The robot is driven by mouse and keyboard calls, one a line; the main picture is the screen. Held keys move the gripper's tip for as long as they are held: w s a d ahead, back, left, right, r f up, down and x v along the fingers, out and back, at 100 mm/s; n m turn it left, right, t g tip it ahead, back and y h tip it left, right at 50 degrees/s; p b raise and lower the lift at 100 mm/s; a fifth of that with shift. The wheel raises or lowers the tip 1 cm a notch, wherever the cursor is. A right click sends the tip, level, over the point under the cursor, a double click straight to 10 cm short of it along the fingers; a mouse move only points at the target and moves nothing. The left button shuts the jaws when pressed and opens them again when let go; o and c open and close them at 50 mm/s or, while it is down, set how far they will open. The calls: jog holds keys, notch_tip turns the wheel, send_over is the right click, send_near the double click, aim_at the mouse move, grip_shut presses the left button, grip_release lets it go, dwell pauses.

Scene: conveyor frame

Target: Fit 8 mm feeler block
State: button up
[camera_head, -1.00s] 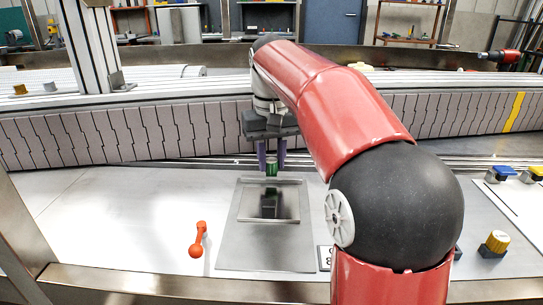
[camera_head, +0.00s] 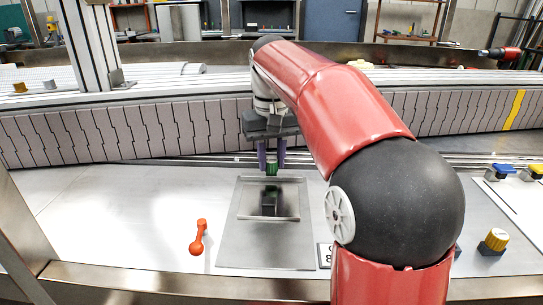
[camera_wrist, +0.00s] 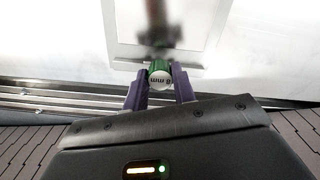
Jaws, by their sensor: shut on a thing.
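My gripper (camera_head: 271,166) points down above the far edge of a grey metal plate (camera_head: 265,255). Its purple fingers are shut on a green feeler block (camera_head: 271,168). In the wrist view my gripper (camera_wrist: 158,78) has the green block (camera_wrist: 160,76) between the fingertips. Its white end carries upside-down text with "mm"; the digit is too small to be sure of.
An orange-red handled tool (camera_head: 198,238) lies left of the plate. A yellow-topped knob (camera_head: 495,241) and blue and yellow blocks (camera_head: 500,172) stand at the right. The conveyor side (camera_head: 120,135) runs behind the bench. The bench left of the plate is mostly clear.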

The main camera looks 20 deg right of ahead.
jog(key=shift+f+b, duration=0.55)
jog(key=shift+f, duration=0.45)
jog(key=o, duration=1.1)
notch_tip(320, 180, up, 8)
jog(key=shift+f+p, duration=0.1)
jog(key=shift+p, duration=0.9)
